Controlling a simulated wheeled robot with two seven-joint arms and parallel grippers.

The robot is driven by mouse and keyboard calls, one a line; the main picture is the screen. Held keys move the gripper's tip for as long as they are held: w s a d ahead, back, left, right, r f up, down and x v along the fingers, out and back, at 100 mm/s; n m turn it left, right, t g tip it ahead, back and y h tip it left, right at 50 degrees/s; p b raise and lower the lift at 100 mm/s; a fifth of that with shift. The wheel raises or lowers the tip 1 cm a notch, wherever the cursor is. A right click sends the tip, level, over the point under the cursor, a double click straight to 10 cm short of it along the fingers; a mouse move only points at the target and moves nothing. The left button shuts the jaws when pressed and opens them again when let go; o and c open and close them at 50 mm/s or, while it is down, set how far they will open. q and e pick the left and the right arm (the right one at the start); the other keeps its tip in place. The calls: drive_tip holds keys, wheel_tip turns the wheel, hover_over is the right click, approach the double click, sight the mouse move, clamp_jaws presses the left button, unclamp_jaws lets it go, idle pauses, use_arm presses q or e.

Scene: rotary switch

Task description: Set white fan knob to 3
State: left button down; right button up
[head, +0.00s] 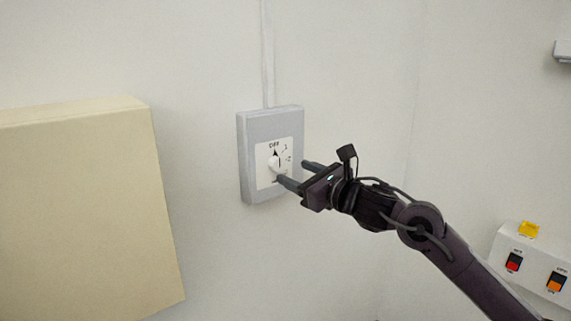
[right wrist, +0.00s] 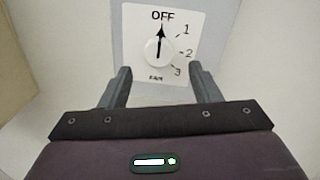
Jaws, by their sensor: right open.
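The white fan knob (right wrist: 158,52) sits on a white dial plate with the marks OFF, 1, 2 and 3, and its black pointer points up at OFF. In the head view the knob (head: 274,163) is on a grey wall box (head: 256,120). My right gripper (head: 291,172) is in front of the box, coming from the right, with its fingers open and nothing between them. In the right wrist view the fingers of the right gripper (right wrist: 158,76) are spread to either side below the knob, apart from it. My left gripper is not in view.
A large cream box (head: 80,205) stands out from the wall at the left. A white panel (head: 530,265) with a red switch, an orange switch and a yellow part is at the lower right. A conduit (head: 266,60) runs up from the grey box.

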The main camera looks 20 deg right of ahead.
sight(280, 166)
drive_tip(key=p+x, duration=0.1)
drive_tip(key=x, duration=0.3)
drive_tip(key=shift+w+a+r, duration=0.15)
drive_tip(key=shift+w+a, duration=0.1)
drive_tip(key=shift+w, duration=0.2)
drive_tip(key=c, duration=1)
